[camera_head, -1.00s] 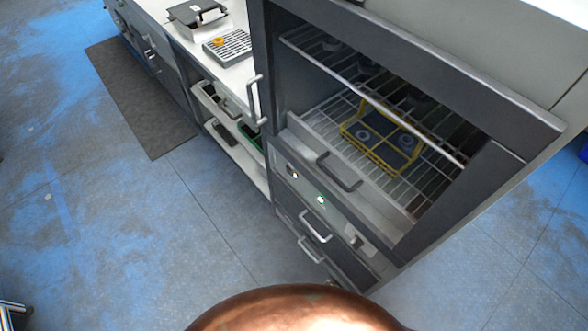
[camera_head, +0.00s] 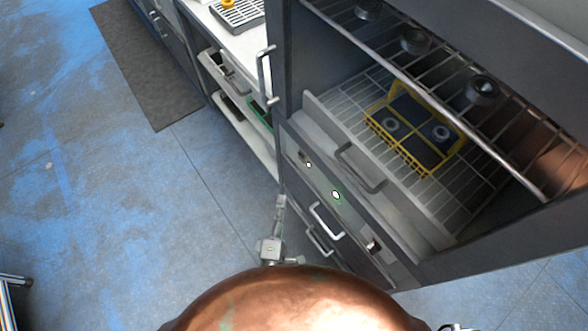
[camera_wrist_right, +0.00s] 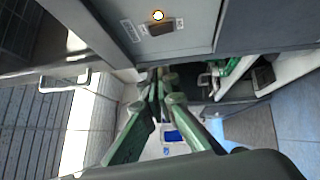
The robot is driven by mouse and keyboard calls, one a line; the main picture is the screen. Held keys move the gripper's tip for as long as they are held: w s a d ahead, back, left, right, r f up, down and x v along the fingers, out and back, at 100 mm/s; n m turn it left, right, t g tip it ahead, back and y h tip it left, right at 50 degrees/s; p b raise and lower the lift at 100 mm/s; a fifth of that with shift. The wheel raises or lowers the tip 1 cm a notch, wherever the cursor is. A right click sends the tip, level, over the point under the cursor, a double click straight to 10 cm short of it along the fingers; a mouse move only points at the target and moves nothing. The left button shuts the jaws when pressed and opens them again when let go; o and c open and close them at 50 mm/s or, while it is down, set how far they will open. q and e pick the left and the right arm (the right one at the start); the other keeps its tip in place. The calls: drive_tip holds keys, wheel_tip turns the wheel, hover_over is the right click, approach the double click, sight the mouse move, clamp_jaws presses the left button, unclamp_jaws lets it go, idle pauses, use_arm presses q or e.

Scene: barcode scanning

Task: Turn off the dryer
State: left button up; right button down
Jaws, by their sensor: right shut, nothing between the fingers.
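The dryer (camera_head: 290,45) is a dark cabinet with an open front and wire racks. In the right wrist view my right gripper (camera_wrist_right: 158,78) is shut and empty. Beyond and above its tips are a lit orange-rimmed lamp (camera_wrist_right: 158,15) and a dark switch (camera_wrist_right: 161,28). My left gripper is not seen.
A yellow-framed rack (camera_head: 418,128) lies on the dryer's lower wire shelf (camera_head: 440,195). Drawer handles (camera_head: 328,220) stick out below the panel. A white counter (camera_head: 240,45) with a grille-topped tray (camera_head: 238,14) adjoins on the left. The blue floor (camera_head: 120,220) on the left is open.

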drive_tip(key=b, duration=0.2)
approach(299, 155)
drive_tip(key=w+a, duration=0.3)
drive_tip(key=w, duration=0.1)
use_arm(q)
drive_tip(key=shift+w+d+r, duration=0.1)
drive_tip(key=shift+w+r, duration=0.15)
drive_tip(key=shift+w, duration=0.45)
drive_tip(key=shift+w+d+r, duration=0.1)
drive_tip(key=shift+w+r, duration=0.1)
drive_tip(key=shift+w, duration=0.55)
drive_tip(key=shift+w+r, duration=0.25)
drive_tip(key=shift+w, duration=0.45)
use_arm(e)
drive_tip(key=shift+w+d, duration=0.55)
drive_tip(key=shift+d, duration=0.35)
drive_tip(key=shift+w+d, duration=0.5)
drive_tip(key=shift+d, duration=0.45)
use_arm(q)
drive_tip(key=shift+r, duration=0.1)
use_arm(e)
drive_tip(key=shift+d, duration=0.1)
